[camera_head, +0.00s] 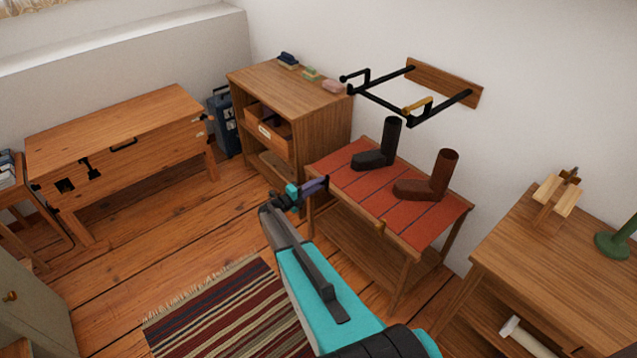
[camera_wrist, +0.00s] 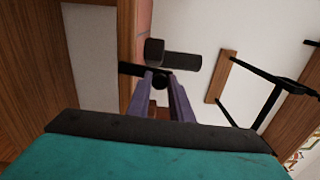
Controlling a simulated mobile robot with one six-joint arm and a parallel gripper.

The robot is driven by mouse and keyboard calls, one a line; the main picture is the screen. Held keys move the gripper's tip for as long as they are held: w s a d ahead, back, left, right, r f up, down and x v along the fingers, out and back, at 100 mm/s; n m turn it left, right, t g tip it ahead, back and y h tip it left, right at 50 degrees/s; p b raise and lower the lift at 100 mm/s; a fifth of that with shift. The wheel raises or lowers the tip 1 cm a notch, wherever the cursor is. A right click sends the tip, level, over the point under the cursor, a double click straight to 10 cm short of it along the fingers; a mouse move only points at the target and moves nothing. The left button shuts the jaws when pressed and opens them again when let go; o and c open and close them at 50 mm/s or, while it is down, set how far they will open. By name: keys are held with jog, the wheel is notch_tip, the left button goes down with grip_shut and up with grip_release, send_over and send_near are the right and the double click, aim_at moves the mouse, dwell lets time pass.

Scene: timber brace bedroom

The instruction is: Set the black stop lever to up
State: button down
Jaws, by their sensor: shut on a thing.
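In the wrist view, my gripper (camera_wrist: 161,84) has its two purple fingers closed around the round end of a black lever (camera_wrist: 131,69). The lever's bar runs from the wooden edge at left to the fingertips. In the head view, my gripper (camera_head: 322,184) is at the left front corner of the red-topped table (camera_head: 360,205). The black lever is hidden there behind the fingers and the wrist. I cannot tell its exact angle.
A black boot (camera_head: 374,158) and a brown boot (camera_head: 430,185) stand on the red top. A black-railed wall rack (camera_head: 379,103) hangs above. Open floor (camera_head: 180,245) lies left.

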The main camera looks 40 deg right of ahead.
jog(key=shift+w+a+n, duration=0.4)
jog(key=shift+w+a, duration=0.1)
jog(key=shift+w, duration=0.05)
jog(key=c, duration=1.6)
grip_release()
jog(key=shift+s+d, duration=0.1)
jog(key=a+b, duration=0.2)
jog(key=a, duration=1.1)
jog(key=shift+a, duration=0.4)
